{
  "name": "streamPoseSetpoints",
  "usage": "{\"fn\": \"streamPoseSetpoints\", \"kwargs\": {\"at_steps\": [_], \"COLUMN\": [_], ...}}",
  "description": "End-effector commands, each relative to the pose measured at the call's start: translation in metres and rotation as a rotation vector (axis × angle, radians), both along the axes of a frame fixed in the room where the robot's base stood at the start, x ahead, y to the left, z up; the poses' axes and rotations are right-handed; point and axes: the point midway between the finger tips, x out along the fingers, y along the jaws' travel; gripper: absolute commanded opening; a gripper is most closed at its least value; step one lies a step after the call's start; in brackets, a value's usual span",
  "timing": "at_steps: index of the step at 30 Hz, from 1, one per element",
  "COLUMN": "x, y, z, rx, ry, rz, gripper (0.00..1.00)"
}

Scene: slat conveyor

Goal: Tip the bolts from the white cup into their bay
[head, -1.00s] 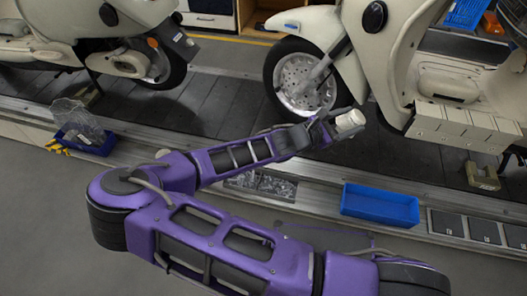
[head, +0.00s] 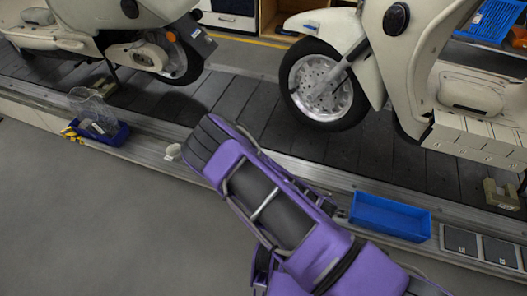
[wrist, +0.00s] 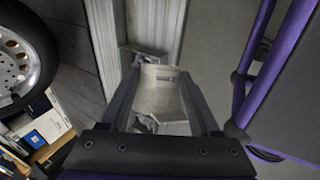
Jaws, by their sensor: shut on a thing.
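My gripper (wrist: 160,90) is shut on the white cup (wrist: 163,98), which sits between the two dark fingers in the wrist view. A dark mark shows on the cup near its far end. Small grey metallic shapes (wrist: 146,123) show at its near end; I cannot tell whether they are bolts. I cannot tell how far the cup is tilted. A small grey recess or fitting (wrist: 143,54) lies beyond the cup on the pale ledge. In the head view my arm hides my gripper, the held cup and the compartments left of the blue tray.
A blue tray (head: 390,216) and dark square panels (head: 461,241) lie along the conveyor's edge. A blue bin (head: 97,132) with clear wrapping stands at left. A small white cup-like thing (head: 173,152) stands on the ledge. Scooters (head: 445,75) stand on the slats.

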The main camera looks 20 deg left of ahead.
Motion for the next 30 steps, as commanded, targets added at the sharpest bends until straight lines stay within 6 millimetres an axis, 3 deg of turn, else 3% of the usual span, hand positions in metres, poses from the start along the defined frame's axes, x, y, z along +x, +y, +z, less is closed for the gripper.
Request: {"fn": "streamPoseSetpoints", "kwargs": {"at_steps": [11,16,18,22,25,30], "x": [0.002,0.014,0.027,0.057,0.080,0.104], "y": [0.057,0.104,0.132,0.170,0.186,0.195], "z": [-0.013,-0.007,0.005,0.039,0.066,0.097], "rx": [0.553,0.813,0.921,1.042,1.093,1.130], "ry": [0.071,0.082,0.071,0.026,-0.013,-0.056], "rz": [-0.012,-0.061,-0.104,-0.194,-0.261,-0.335], "gripper": [0.10,0.10,0.10,0.10,0.10,0.10]}}
